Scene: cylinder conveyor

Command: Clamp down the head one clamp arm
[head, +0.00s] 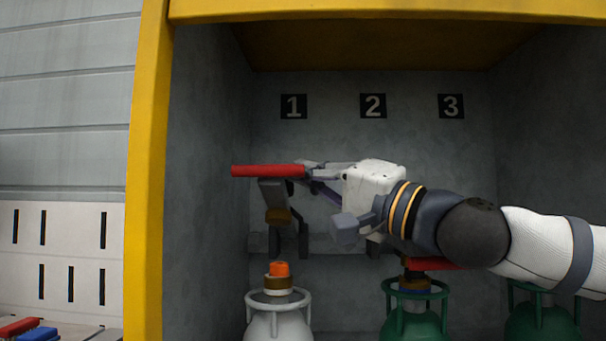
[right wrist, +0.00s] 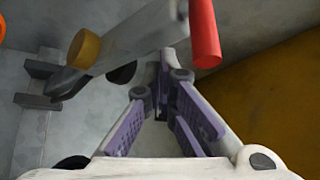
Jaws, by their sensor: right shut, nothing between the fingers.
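The head one clamp arm has a red handle (head: 268,170) that sticks out level to the left, below the number 1 sign (head: 293,106). Its brown pad (head: 277,215) hangs above a white cylinder (head: 277,325) with an orange cap (head: 278,269), with a gap between. My right gripper (head: 308,170) is shut and empty, close to the right end of the handle. In the right wrist view the fingers (right wrist: 165,62) meet beside the red handle (right wrist: 204,38) and the grey arm with the brown pad (right wrist: 84,47); I cannot tell whether they touch it. My left gripper is not in view.
Green cylinders stand below number 2 (head: 409,320) and number 3 (head: 541,320). Another red handle (head: 437,265) lies low under my right arm. A yellow frame post (head: 148,170) bounds the bay at left. Red and blue items (head: 36,335) lie at bottom left.

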